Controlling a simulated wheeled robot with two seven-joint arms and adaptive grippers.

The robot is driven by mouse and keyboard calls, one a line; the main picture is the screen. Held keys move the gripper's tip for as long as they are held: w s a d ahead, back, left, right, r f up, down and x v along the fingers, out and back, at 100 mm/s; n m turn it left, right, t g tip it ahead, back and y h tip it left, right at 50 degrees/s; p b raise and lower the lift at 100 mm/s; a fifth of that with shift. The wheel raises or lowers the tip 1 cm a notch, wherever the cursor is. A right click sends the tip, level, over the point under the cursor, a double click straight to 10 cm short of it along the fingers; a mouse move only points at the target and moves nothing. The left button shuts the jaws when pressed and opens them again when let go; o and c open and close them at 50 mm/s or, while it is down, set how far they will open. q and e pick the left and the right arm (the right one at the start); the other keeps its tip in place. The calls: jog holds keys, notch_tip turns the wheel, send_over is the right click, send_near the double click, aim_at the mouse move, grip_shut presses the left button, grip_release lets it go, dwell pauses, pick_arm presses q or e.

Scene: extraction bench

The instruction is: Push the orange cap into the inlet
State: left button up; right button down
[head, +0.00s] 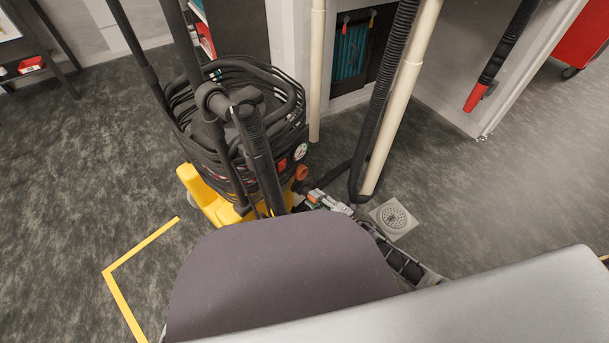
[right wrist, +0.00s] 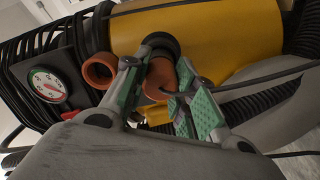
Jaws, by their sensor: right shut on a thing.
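The orange cap (right wrist: 160,77) is between the green-padded fingers of my right gripper (right wrist: 163,100) in the right wrist view. The gripper is shut on it. Just above the cap is a dark round inlet (right wrist: 163,43) on the yellow body. The cap overlaps the inlet's lower edge in this view; I cannot tell whether it is inside it or only in front of it. In the head view my right gripper (head: 318,198) is low beside the machine, by its yellow base. My left gripper is not in view.
A second orange round fitting (right wrist: 98,70) sits left of the cap, near a dial gauge (right wrist: 47,86). A thin black cord (right wrist: 245,78) runs past the fingers. Black hoses surround the machine (head: 240,130). Pale pipes (head: 395,100) and a floor drain (head: 393,218) are right.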

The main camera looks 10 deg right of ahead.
jog(key=shift+x, duration=1.35)
dwell(0.4)
jog(key=c, duration=1.1)
grip_release()
jog(key=shift+v, duration=5.95)
